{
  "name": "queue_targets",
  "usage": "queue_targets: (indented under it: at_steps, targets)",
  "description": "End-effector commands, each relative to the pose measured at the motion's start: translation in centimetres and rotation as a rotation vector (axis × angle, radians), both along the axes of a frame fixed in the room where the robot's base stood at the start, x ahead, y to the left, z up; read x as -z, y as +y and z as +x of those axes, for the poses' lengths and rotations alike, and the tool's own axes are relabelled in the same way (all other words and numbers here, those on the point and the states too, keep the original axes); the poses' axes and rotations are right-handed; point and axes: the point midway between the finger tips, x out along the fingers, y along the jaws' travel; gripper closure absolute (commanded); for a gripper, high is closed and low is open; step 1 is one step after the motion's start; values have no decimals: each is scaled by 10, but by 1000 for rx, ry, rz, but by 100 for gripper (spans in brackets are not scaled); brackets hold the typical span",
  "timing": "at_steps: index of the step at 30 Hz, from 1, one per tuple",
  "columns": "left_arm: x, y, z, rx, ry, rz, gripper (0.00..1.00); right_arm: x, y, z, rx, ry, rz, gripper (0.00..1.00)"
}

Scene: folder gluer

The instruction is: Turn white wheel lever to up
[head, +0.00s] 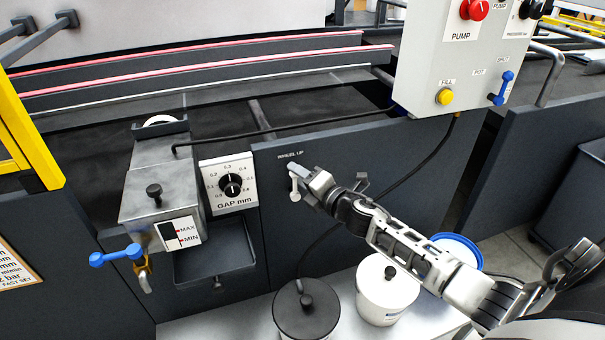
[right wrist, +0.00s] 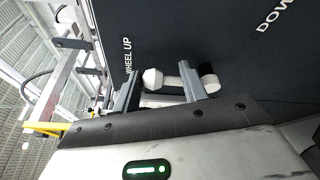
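The white wheel lever (head: 295,189) is on the dark front panel, just under the "WHEEL UP" label (head: 290,155). In the head view my right gripper (head: 299,175) is at the lever and covers part of it. In the right wrist view the lever (right wrist: 153,79) shows a white rounded end between the fingers of my right gripper (right wrist: 158,88). The fingers are apart, and one overlaps the lever's shaft near a black part. I cannot tell whether they touch it. My left gripper is not in view.
A gap dial (head: 230,186) and a metal glue unit with a blue-handled valve (head: 115,256) are left of the lever. A dark-lidded pot (head: 307,312) and a white pot (head: 387,292) stand below. A grey control box (head: 455,65) is above right.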

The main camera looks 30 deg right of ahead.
Motion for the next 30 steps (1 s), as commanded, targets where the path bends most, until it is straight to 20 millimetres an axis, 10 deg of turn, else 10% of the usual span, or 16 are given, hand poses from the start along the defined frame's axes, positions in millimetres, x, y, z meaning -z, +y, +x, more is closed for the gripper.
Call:
queue_targets:
  at_steps: [17, 30]
  targets:
    - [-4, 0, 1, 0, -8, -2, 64, 1, 3, -8, -9, 3, 1, 38]
    - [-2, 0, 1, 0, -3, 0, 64, -4, -10, -98, -7, 8, 3, 38]
